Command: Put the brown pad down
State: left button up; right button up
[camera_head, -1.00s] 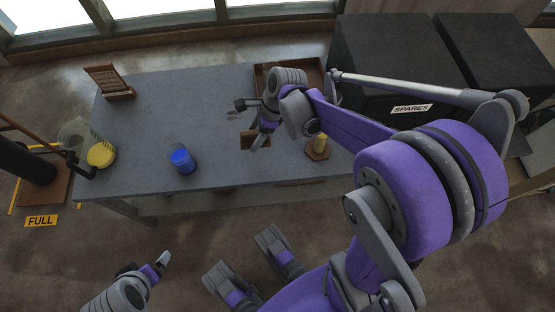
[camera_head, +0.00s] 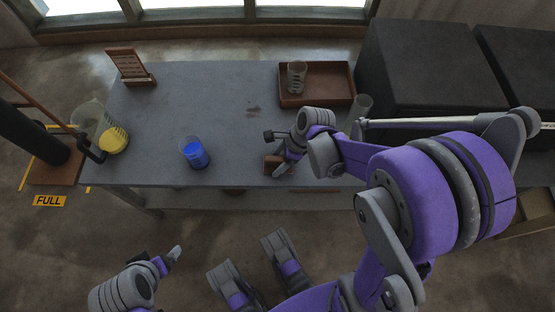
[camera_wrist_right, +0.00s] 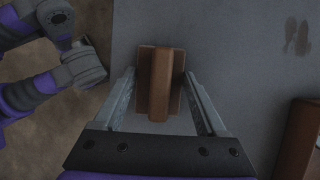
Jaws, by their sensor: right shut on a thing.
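The brown pad (camera_head: 271,163), a flat piece with a raised ridge, is at the front part of the grey table (camera_head: 225,85), right of the blue cup. In the right wrist view the pad (camera_wrist_right: 160,85) is between the two fingers, inside the table edge. My right gripper (camera_head: 282,163) is shut on it; it also shows in the right wrist view (camera_wrist_right: 160,88). I cannot tell whether the pad touches the tabletop. My left gripper (camera_head: 172,256) is low at the bottom left, away from the table; its jaw state is unclear.
A blue cup (camera_head: 194,154) and a yellow ribbed thing (camera_head: 114,141) stand left. A brown tray (camera_head: 333,99) holds a glass (camera_head: 297,76) at the back right. A brown stand (camera_head: 130,67) is at the back left. Black boxes (camera_head: 420,60) stand right. The middle tabletop is clear.

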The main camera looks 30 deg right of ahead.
jog(key=shift+s+f, duration=0.1)
jog(key=shift+f, duration=0.15)
jog(key=o, duration=1.4)
jog(key=shift+s, duration=0.1)
jog(key=shift+b, duration=0.3)
jog(key=shift+r+p, duration=0.45)
jog(key=shift+r, duration=0.1)
jog(key=p+v, duration=0.4)
jog(key=v, duration=0.7)
jog(key=s+a+r+n+t+h, duration=0.1)
jog(key=s+a+n+h, duration=0.1)
jog(key=n, duration=1)
jog(key=s+a+r+n+t+h, duration=0.1)
jog(key=s+a+n, duration=0.4)
jog(key=n, duration=0.7)
jog(key=shift+s+r+h, duration=0.5)
jog(key=shift+s, duration=0.5)
